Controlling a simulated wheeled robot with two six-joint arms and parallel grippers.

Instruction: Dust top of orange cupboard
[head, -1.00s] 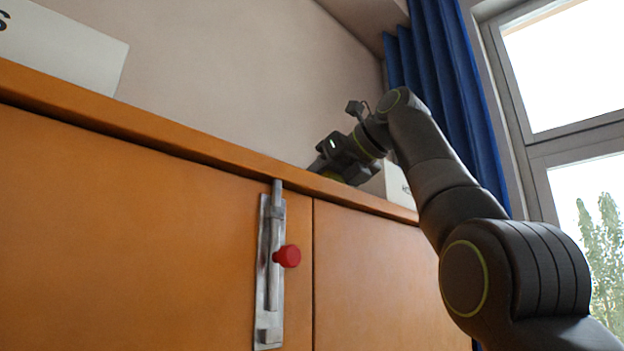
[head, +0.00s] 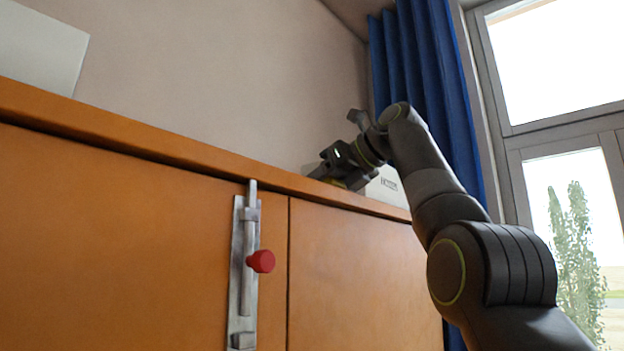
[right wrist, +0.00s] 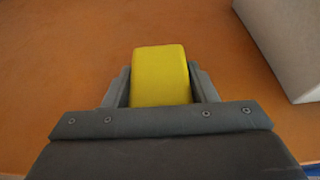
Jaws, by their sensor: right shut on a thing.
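The orange cupboard (head: 130,215) fills the left and middle of the head view, seen from below its top edge. Its orange top (right wrist: 60,70) shows in the right wrist view. My right gripper (head: 322,172) is at the top, above the front edge, left of a white box. In the right wrist view my right gripper (right wrist: 160,95) is shut on a yellow block-like thing (right wrist: 160,72), perhaps a sponge. I cannot tell whether the yellow thing touches the top. My left gripper is not in view.
A white box (head: 386,186) stands on the top just right of my right gripper; a pale box (right wrist: 288,40) shows at upper right in the wrist view. Another white box (head: 40,50) stands far left. A bolt with a red knob (head: 261,261) is on the front.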

